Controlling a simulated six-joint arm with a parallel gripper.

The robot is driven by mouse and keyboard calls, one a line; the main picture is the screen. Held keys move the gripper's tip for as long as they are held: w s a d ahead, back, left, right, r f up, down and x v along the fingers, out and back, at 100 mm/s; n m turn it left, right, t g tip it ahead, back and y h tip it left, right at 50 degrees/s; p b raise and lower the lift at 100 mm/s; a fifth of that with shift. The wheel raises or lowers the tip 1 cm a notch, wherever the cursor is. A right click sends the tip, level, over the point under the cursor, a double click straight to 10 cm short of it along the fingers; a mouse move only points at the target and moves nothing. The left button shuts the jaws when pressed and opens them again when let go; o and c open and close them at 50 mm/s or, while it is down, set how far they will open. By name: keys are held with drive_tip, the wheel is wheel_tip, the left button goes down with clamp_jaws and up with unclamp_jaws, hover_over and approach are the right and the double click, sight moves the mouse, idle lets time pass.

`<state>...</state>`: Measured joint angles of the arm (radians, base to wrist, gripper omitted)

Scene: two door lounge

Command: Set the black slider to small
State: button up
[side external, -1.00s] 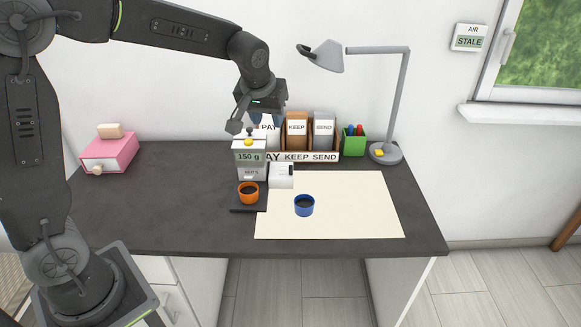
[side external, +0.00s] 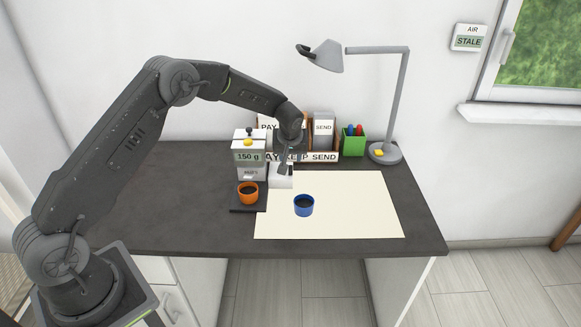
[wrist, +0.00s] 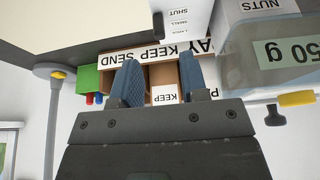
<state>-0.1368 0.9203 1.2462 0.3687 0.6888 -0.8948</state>
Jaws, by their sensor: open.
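The white box (side external: 279,183), beside the nuts dispenser, is partly behind my gripper (side external: 284,169). The dispenser (side external: 249,157) shows 150 g. My gripper is open, with two blue-faced fingers (wrist: 158,65) apart and nothing seen between them. It points down close to the white box; I cannot tell whether it touches.
An orange cup (side external: 248,193) stands on a dark plate (side external: 240,209) before the dispenser. A blue cup (side external: 304,206) stands on a cream mat (side external: 360,205). PAY, KEEP and SEND slots (side external: 323,130), a green pen holder (side external: 353,142) and a lamp (side external: 385,153) line the back.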

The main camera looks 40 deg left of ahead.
sight(290, 166)
drive_tip(key=x, duration=0.7)
drive_tip(key=shift+f, duration=0.1)
drive_tip(key=shift+c, duration=0.2)
clamp_jaws()
drive_tip(key=shift+a, duration=0.1)
